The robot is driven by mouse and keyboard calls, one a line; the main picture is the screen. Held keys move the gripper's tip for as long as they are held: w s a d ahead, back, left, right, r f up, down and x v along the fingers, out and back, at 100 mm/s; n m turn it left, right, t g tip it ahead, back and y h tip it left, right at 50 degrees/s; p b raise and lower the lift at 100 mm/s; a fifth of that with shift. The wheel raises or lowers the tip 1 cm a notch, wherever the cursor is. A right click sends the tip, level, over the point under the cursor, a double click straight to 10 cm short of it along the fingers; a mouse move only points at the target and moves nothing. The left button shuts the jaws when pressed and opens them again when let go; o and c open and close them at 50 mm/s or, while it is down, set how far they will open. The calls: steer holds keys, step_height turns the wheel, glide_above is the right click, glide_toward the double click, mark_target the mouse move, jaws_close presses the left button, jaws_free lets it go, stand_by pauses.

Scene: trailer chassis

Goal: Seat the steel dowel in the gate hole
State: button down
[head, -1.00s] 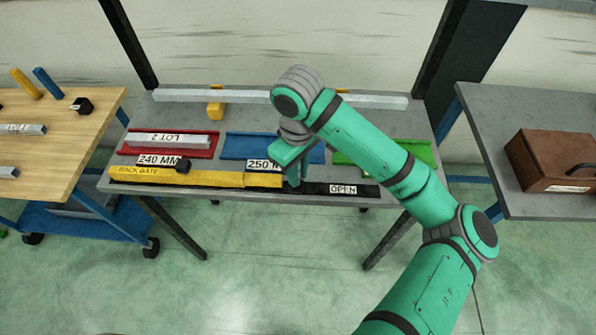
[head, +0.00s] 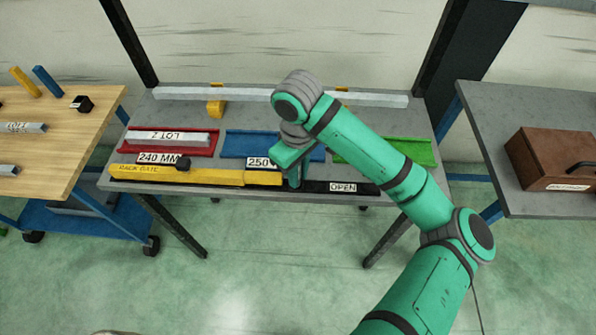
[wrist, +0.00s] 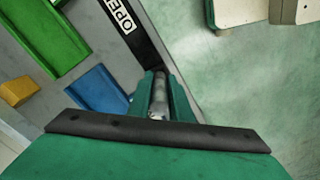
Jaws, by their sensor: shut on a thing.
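The yellow rack gate (head: 215,176) is a long bar along the front edge of the grey bench, and its right end is beside my gripper. My gripper (head: 294,182) is low over the bench's front edge, where the yellow bar meets the black strip marked OPEN (head: 342,188). In the wrist view my gripper (wrist: 158,88) is shut on the steel dowel (wrist: 158,103), a grey cylinder between the green fingers. The dowel's lower end and the gate hole are hidden, so I cannot tell whether the dowel is in the hole.
Behind the gate are a red tray (head: 215,148) with a grey bar, a blue tray (head: 240,145) and a green tray (head: 400,152). A long pale bar (head: 230,94) lies at the back. A wooden table stands left, and a brown box (head: 552,160) sits on the right bench.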

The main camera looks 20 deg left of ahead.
steer(key=shift+f, duration=0.35)
steer(key=c, duration=1.5)
jaws_free()
steer(key=shift+c, duration=0.2)
steer(key=shift+r, duration=0.1)
step_height(320, 180, up, 11)
steer(key=shift+f, duration=0.15)
